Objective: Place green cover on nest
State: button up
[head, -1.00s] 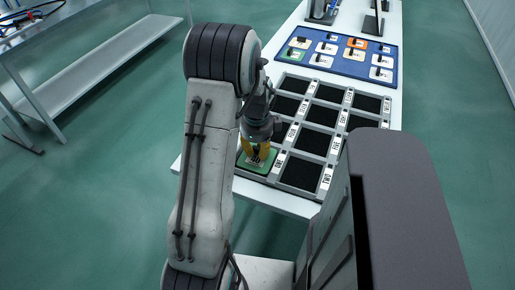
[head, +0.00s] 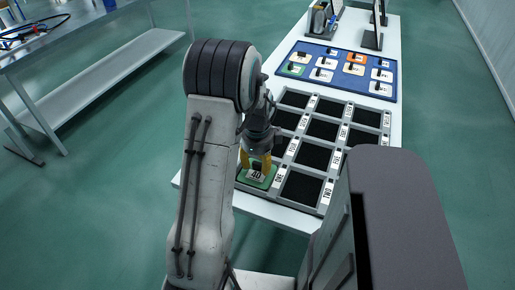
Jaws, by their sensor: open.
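A green cover (head: 258,182) with a white label lies at the near left cell of the grey panel fixture (head: 326,191), next to the cell labelled ONE. My gripper (head: 256,162) has yellow fingertips and is open just above the cover, with the fingers on either side of its middle. The cover looks flat in that nest. My arm hides its left edge, and I cannot tell whether the fingers still touch it.
The blue tray (head: 340,92) behind the fixture holds several white covers and an orange one (head: 354,69). The other fixture cells in view are dark and empty. Monitors (head: 373,38) stand at the far end of the white table (head: 290,219). A grey shelf unit (head: 110,85) stands at left.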

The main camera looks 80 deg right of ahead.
aim_at(257, 172)
notch_tip(257, 172, up, 10)
jog(key=r+b, duration=0.1)
jog(key=b, duration=0.1)
jog(key=w+a+r+n+t, duration=0.1)
jog(key=w+a+r+n, duration=0.1)
jog(key=w+a+n, duration=0.75)
jog(key=w+a+r+n, duration=0.2)
jog(key=w+a+n, duration=0.5)
jog(key=w, duration=0.5)
jog(key=a+f+n+t, duration=0.1)
jog(key=a+n+t, duration=0.1)
jog(key=a+n, duration=2)
jog(key=shift+s+a+f+y, duration=0.15)
jog(key=shift+a+y, duration=0.25)
jog(key=shift+a, duration=0.9)
notch_tip(257, 172, up, 6)
jog(key=p, duration=0.5)
jog(key=shift+d, duration=0.15)
